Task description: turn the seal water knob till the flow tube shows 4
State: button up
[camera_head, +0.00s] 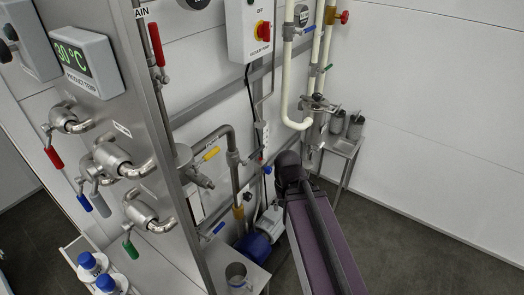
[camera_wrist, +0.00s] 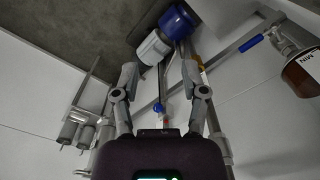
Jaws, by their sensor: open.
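A small blue knob (camera_head: 267,170), which looks like the seal water knob, sits on a thin line on the back wall. Just above it is a slim, pale upright tube (camera_head: 262,136), apparently the flow tube; its reading is too small to make out. In the wrist view the blue knob (camera_wrist: 158,107) shows between the fingers of my gripper (camera_wrist: 160,72), apart from both. A reddish mark shows just below it there. My gripper is open and empty. In the head view my dark arm hides the gripper.
The blue and white pump (camera_head: 254,246) stands on the floor below. A yellow-handled valve (camera_head: 211,154) and piping are left of the knob. A small steel stand (camera_head: 345,146) with metal containers is to the right. A steel mug (camera_head: 237,276) stands in front.

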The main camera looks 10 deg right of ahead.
jog(key=shift+o, duration=1.1)
jog(key=shift+w+f, duration=0.1)
jog(key=shift+f, duration=0.1)
jog(key=w+a+f+n+t+y+b, duration=0.15)
jog(key=w+f+y+b, duration=0.25)
jog(key=w+f+b, duration=0.6)
jog(key=n+t+y+b, duration=0.5)
jog(key=t+y+b, duration=0.5)
jog(key=b, duration=2.5)
send_near(271, 171)
jog(key=s, duration=0.1)
jog(key=s+t, duration=0.1)
jog(key=s+d+h, duration=0.1)
jog(key=shift+r+m, duration=0.25)
jog(key=shift+r, duration=0.1)
jog(key=shift+w+a, duration=0.15)
jog(key=x, duration=1.3)
jog(key=shift+w+a, duration=0.1)
jog(key=shift+w, duration=0.15)
